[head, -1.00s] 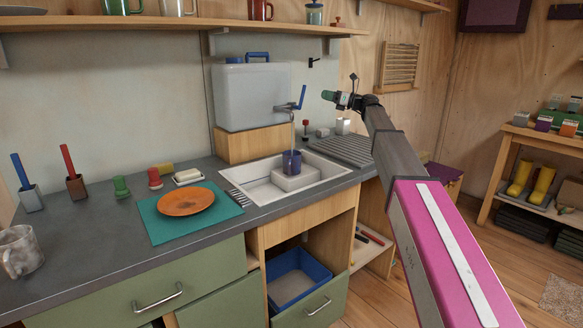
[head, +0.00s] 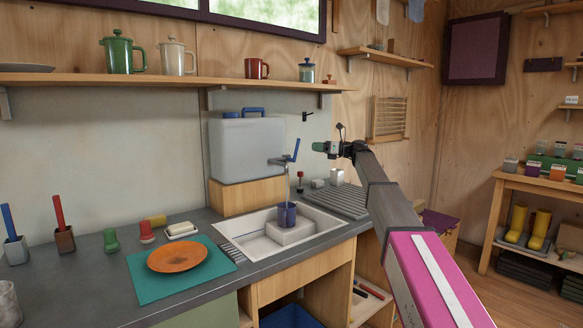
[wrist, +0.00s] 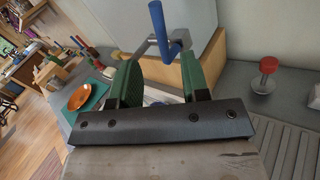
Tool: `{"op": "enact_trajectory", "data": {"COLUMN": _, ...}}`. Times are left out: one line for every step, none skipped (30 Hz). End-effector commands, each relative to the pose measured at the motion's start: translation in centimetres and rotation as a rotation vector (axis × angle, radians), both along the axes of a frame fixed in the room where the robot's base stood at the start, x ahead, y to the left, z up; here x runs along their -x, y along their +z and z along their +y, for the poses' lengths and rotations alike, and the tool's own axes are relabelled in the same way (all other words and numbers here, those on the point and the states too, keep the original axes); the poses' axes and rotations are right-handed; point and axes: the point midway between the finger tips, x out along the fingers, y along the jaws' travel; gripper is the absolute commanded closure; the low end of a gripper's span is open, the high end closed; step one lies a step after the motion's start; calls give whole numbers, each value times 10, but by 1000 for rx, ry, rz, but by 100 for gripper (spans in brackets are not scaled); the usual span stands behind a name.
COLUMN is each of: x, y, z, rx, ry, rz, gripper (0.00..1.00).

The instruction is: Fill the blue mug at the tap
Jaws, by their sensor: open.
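The blue mug (head: 287,214) stands upright on a white block in the sink (head: 318,230), under the tap (head: 280,160). A thin pale stream runs from the spout down to the mug. How full the mug is cannot be seen. The tap's blue lever (head: 296,149) points up; it also shows in the wrist view (wrist: 157,18). My gripper (head: 320,147) is to the right of the tap, apart from the lever. In the wrist view its green fingers (wrist: 158,80) are spread with nothing between them, and the lever is beyond them.
A water tank (head: 246,150) stands on a wooden block behind the sink. A ribbed drainboard (head: 338,199) lies to the right, with a red-topped item (wrist: 266,75) behind it. A shelf (head: 150,79) with pots and a mug runs above. An orange plate (head: 177,257) lies left.

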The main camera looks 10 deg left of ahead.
Motion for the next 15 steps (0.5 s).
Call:
{"op": "enact_trajectory", "data": {"x": -1, "y": 1, "z": 2, "rx": 14, "ry": 3, "rz": 1, "gripper": 58}}
{"op": "enact_trajectory", "data": {"x": -1, "y": 1, "z": 4, "rx": 19, "ry": 6, "rz": 3, "gripper": 58}}
{"op": "enact_trajectory", "data": {"x": -1, "y": 1, "z": 6, "rx": 24, "ry": 7, "rz": 3, "gripper": 58}}
{"op": "enact_trajectory", "data": {"x": -1, "y": 1, "z": 9, "rx": 25, "ry": 7, "rz": 3, "gripper": 58}}
{"op": "enact_trajectory", "data": {"x": -1, "y": 1, "z": 11, "rx": 26, "ry": 7, "rz": 4, "gripper": 58}}
{"op": "enact_trajectory", "data": {"x": -2, "y": 1, "z": 16, "rx": 25, "ry": 7, "rz": 3, "gripper": 58}}
{"op": "enact_trajectory", "data": {"x": -2, "y": 1, "z": 20, "rx": 25, "ry": 7, "rz": 3, "gripper": 58}}
{"op": "enact_trajectory", "data": {"x": -3, "y": 1, "z": 24, "rx": 25, "ry": 7, "rz": 3, "gripper": 58}}
{"op": "enact_trajectory", "data": {"x": -3, "y": 1, "z": 31, "rx": 25, "ry": 7, "rz": 3, "gripper": 58}}
{"op": "enact_trajectory", "data": {"x": -4, "y": 1, "z": 36, "rx": 25, "ry": 7, "rz": 3, "gripper": 58}}
{"op": "enact_trajectory", "data": {"x": -5, "y": 1, "z": 42, "rx": 25, "ry": 8, "rz": 3, "gripper": 58}}
{"op": "enact_trajectory", "data": {"x": -6, "y": 1, "z": 49, "rx": 25, "ry": 7, "rz": 3, "gripper": 58}}
{"op": "enact_trajectory", "data": {"x": -6, "y": 1, "z": 55, "rx": 24, "ry": 7, "rz": 3, "gripper": 58}}
{"op": "enact_trajectory", "data": {"x": -7, "y": 1, "z": 60, "rx": 24, "ry": 7, "rz": 3, "gripper": 58}}
{"op": "enact_trajectory", "data": {"x": -7, "y": 1, "z": 67, "rx": 24, "ry": 7, "rz": 3, "gripper": 58}}
